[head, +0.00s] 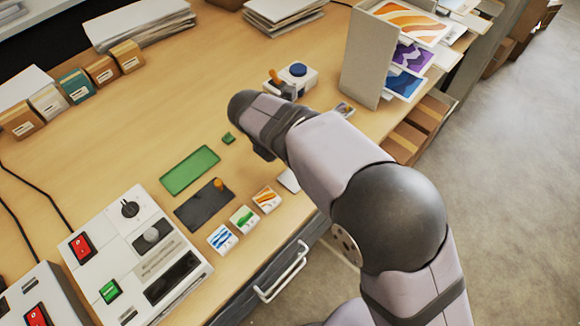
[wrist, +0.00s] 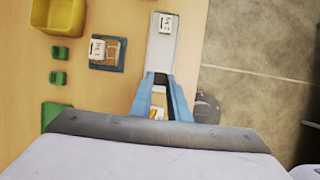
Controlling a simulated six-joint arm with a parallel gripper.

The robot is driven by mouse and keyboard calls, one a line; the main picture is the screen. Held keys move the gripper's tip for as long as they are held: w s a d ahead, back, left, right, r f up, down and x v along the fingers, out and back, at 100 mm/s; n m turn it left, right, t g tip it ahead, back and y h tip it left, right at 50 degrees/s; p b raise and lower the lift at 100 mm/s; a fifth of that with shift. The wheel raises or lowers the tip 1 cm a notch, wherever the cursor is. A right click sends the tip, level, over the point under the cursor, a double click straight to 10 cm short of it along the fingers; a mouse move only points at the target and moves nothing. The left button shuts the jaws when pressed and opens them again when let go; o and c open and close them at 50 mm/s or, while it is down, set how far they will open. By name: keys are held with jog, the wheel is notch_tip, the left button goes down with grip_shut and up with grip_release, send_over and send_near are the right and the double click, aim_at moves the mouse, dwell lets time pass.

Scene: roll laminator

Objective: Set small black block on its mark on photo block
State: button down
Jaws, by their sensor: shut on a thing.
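In the wrist view my gripper (wrist: 160,80) has its two blue fingers closed on a small black block (wrist: 160,79) between the tips. The block is above or over the near end of a pale grey strip (wrist: 163,52); I cannot tell whether it touches. A small block with an orange picture (wrist: 158,113) shows between the fingers, lower in the view. In the head view several white picture blocks stand at the table's front, among them one with an orange picture (head: 267,199), one green (head: 244,219) and one blue (head: 221,238). My arm hides the gripper there. I cannot make out a mark.
A white block (wrist: 165,24) lies on the strip's far end. A blue tray (wrist: 121,66) holds small blocks. A yellow bin (wrist: 58,30) and green blocks (wrist: 59,52) lie left. The laminator (head: 135,260) is at front left. The table ends right of the strip.

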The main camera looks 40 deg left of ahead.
jog(key=w+d+f+m+g, duration=0.2)
jog(key=w+d+m+g, duration=0.15)
jog(key=d+m, duration=0.8)
jog(key=w+d+f+m+g+h+p, duration=0.1)
jog(key=w+d+f+m+g, duration=0.3)
jog(key=d+m, duration=0.7)
jog(key=w+d+m+g, duration=0.2)
jog(key=w+d+m, duration=0.4)
jog(key=d+m, duration=0.55)
jog(key=s+a+r+m+y+p, duration=0.1)
jog(key=s+a+m+p, duration=0.1)
jog(key=a, duration=0.9)
jog(key=s+a+r+m+y+p, duration=0.1)
jog(key=s+a+m, duration=0.1)
jog(key=a, duration=1)
jog(key=s+a+m+t+y+p, duration=0.1)
jog(key=s+a+m+p, duration=0.1)
jog(key=a, duration=0.9)
jog(key=shift+s+a+r+m+p, duration=0.2)
jog(key=shift+s+m, duration=0.1)
jog(key=shift+m, duration=0.25)
jog(key=shift+s+a+r+m+p, duration=0.1)
jog(key=shift+s+r+m, duration=0.15)
jog(key=shift+m, duration=0.3)
jog(key=a+r+m+t+y, duration=0.2)
jog(key=a+r+m+t, duration=0.1)
jog(key=a+m, duration=0.6)
jog(key=shift+s+r+m+t+y, duration=0.3)
jog(key=shift+s+m+t, duration=0.15)
jog(key=shift+m, duration=0.85)
